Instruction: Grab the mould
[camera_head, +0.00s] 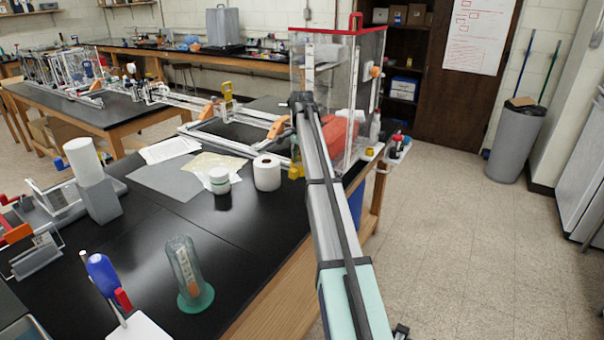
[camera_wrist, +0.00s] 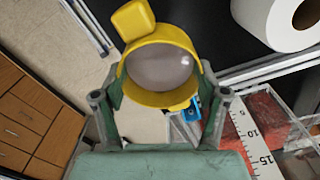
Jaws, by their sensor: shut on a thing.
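The mould (camera_wrist: 160,37) is a yellow cup-like piece with a round grey face and a squared yellow tab at its upper left in the wrist view. My gripper (camera_wrist: 161,100) has one green-grey finger at each side of it and is shut on it. In the head view the yellow mould (camera_head: 296,169) shows low beside the far end of my arm, at the black table's right edge. My gripper is mostly hidden there behind the arm.
A white paper roll (camera_head: 267,172) and a white jar (camera_head: 219,180) stand just left of the mould. A tall clear box with a red rim (camera_head: 338,31) stands behind my arm. The black table (camera_head: 240,225) has bare room in front. Open floor (camera_head: 460,240) lies right.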

